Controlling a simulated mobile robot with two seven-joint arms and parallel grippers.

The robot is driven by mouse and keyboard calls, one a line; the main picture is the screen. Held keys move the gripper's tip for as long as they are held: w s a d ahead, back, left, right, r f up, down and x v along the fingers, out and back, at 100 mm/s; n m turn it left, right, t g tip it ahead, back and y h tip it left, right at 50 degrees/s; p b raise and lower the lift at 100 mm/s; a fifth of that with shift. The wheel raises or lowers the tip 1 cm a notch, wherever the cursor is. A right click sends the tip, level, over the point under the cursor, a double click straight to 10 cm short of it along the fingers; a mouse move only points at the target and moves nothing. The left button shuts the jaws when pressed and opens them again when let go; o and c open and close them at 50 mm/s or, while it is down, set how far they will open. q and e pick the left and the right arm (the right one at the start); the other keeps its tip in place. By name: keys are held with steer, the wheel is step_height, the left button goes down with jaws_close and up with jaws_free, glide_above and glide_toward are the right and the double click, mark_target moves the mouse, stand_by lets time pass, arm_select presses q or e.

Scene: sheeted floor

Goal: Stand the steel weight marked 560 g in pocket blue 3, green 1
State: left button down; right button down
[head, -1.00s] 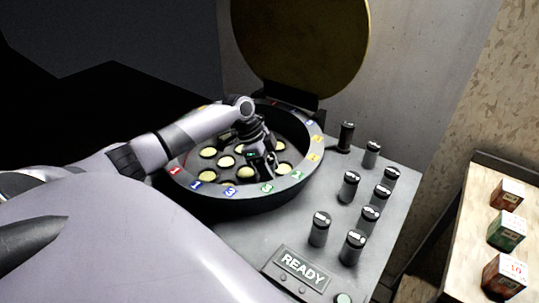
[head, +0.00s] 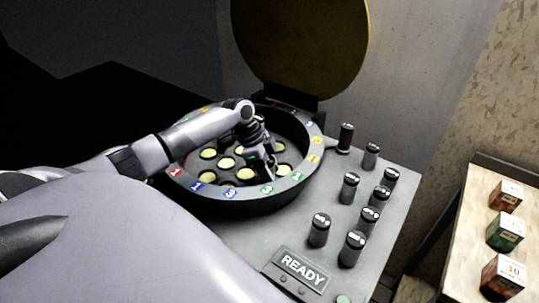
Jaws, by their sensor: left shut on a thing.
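The round dark drum (head: 214,204) stands open, with several pale yellow pocket bottoms (head: 246,174) in its floor. Its rim carries coloured number tags, such as a red 1 (head: 176,171), a blue 1 (head: 197,187) and a green one (head: 268,189). My left gripper (head: 265,164) points down inside the drum, right of the middle, shut on a dark thing that is mostly hidden by the fingers; its mark cannot be read. I cannot tell whether it stands in a pocket. My right gripper is not in view.
Several dark steel weights (head: 349,187) with pale top labels stand on the grey deck right of the drum; their marks are too small to read. A READY panel (head: 303,269) is in front. The round lid (head: 300,45) is raised behind. Boxes (head: 505,230) stand on the right shelf.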

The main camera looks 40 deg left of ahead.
arm_select(q)
steer(key=shift+f+b, duration=0.35)
steer(key=shift+f, duration=0.25)
stand_by(0.6)
steer(key=shift+c, duration=2.2)
jaws_free()
steer(key=shift+f, duration=0.1)
steer(key=shift+v, duration=3.65)
